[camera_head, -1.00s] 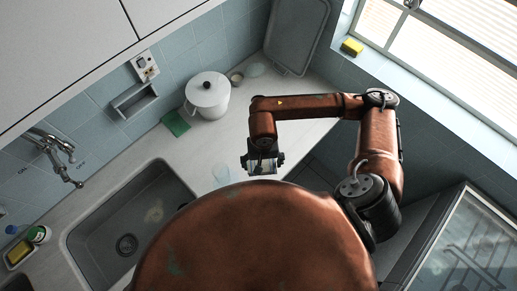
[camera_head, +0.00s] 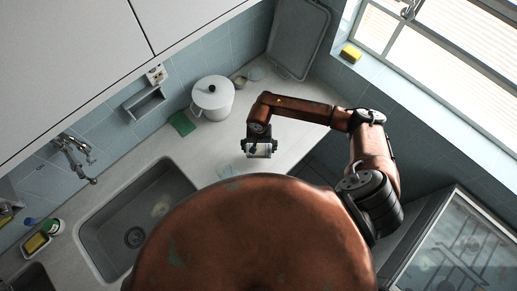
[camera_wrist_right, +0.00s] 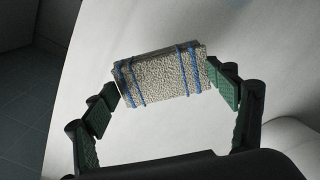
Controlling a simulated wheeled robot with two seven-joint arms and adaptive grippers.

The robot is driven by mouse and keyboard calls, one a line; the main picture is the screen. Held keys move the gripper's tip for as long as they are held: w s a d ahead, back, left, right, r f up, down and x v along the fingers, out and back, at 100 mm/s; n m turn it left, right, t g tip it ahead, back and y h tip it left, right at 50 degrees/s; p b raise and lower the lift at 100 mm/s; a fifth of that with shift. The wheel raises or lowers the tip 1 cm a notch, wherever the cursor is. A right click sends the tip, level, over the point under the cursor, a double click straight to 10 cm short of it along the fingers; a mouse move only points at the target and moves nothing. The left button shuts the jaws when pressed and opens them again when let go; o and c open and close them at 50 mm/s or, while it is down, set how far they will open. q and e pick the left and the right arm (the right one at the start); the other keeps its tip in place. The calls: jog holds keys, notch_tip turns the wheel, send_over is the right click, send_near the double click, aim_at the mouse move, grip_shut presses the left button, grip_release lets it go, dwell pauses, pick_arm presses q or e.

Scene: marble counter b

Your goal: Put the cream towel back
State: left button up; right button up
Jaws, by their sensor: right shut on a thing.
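The cream towel (camera_wrist_right: 163,79) is a folded block with blue stripes near both ends, seen in the right wrist view. My right gripper (camera_wrist_right: 165,85) is shut on it, with one green-padded finger at each end. In the head view my right gripper (camera_head: 260,148) hangs at the end of the copper arm, over the counter near its front edge. The towel shows there as a small pale shape (camera_head: 259,154) between the fingers. I cannot tell exactly how high it is above the counter. My left gripper is not in view.
A white lidded pot (camera_head: 212,98) and a green cloth (camera_head: 182,124) stand on the counter (camera_head: 285,135) left of the gripper. A faint clear glass (camera_head: 226,171) is near the sink (camera_head: 115,240). A yellow sponge (camera_head: 351,53) lies on the window ledge.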

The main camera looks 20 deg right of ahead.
aim_at(259, 150)
jog(key=shift+w+d+f, duration=0.1)
jog(key=shift+w+f, duration=0.4)
jog(key=shift+f, duration=0.05)
jog(key=f+p, duration=0.1)
jog(key=f, duration=0.2)
jog(key=shift+w+f+p, duration=0.2)
jog(key=shift+p, duration=0.15)
jog(key=shift+f, duration=0.15)
jog(key=shift+f+b, duration=0.15)
jog(key=shift+b, duration=0.15)
jog(key=o, duration=1)
